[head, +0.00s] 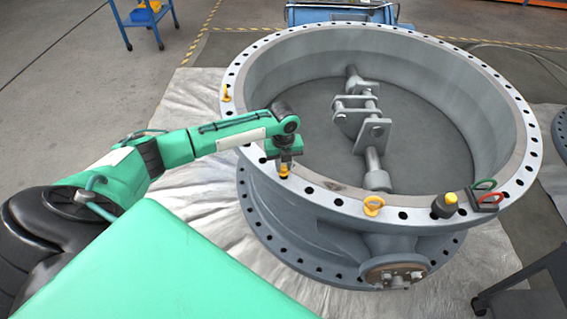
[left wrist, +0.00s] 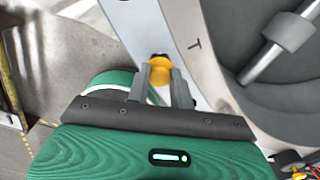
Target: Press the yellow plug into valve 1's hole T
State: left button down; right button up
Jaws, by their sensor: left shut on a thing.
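Valve 1 is the large grey ring-shaped valve body (head: 300,55) with a flange of many bolt holes. My left gripper (head: 284,163) points down at the near-left part of the flange, shut on the yellow plug (head: 283,172). In the left wrist view the plug (left wrist: 161,63) shows as a round yellow head between the two grey fingers (left wrist: 162,84). The hole under the plug is hidden, so I cannot tell how deep the plug sits.
A blue cart (head: 143,20) stands far left.

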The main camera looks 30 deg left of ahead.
pick_arm(q)
jog(key=shift+f, duration=0.75)
dwell(0.3)
jog(key=shift+p, duration=0.35)
dwell(0.4)
jog(key=shift+f, duration=0.35)
dwell(0.4)
jog(key=shift+f, duration=0.1)
jog(key=c, duration=0.7)
grip_release()
jog(key=shift+o, duration=0.2)
